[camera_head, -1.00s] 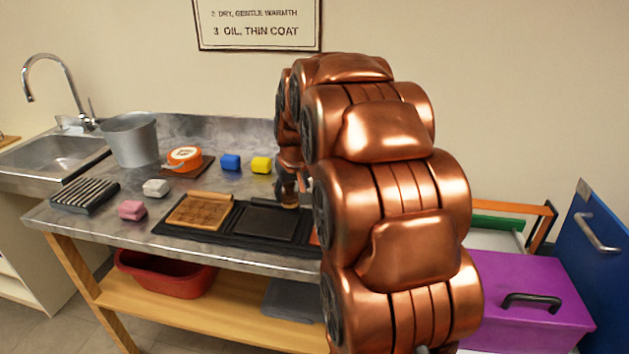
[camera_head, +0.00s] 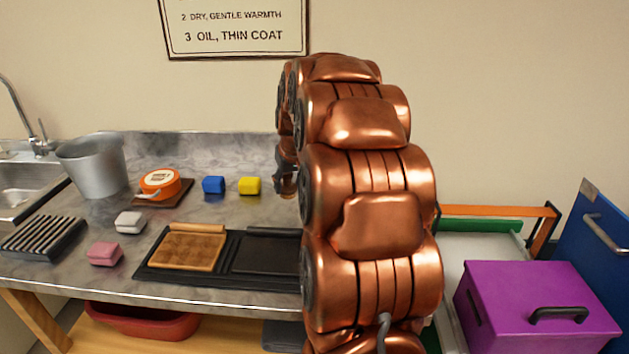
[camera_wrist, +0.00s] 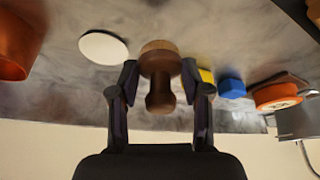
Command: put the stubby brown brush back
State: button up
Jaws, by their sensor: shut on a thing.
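The stubby brown brush (camera_wrist: 160,62) shows in the wrist view, with a round wooden head and a knobbed handle. My gripper (camera_wrist: 160,78) is shut on it, one dark finger on each side. The brush appears to be above the grey bench, but its exact height is unclear. In the head view my gripper (camera_head: 287,182) is small and mostly hidden behind my copper arm, near the back of the bench. I cannot make out the brush clearly there.
Yellow (camera_head: 249,186) and blue blocks (camera_head: 214,185) and an orange tin (camera_head: 160,183) stand left of my gripper. A white disc (camera_wrist: 103,46) lies near the brush in the wrist view. A bucket (camera_head: 94,165) stands farther left. A purple box (camera_head: 535,300) is at right.

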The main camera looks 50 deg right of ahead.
jog(key=d, duration=0.3)
jog(key=d+p, duration=0.1)
jog(key=d, duration=0.3)
jog(key=d+f, duration=0.1)
jog(key=d, duration=0.2)
jog(key=shift+w+d, duration=0.25)
jog(key=shift+d, duration=0.15)
jog(key=shift+f+p, duration=0.3)
jog(key=shift+f, duration=0.1)
jog(key=shift+a+f, duration=0.1)
jog(key=shift+f, duration=0.75)
grip_shut()
jog(key=shift+f, duration=0.65)
jog(key=o, duration=1.1)
grip_release()
jog(key=shift+o, duration=0.2)
jog(key=shift+r, duration=0.15)
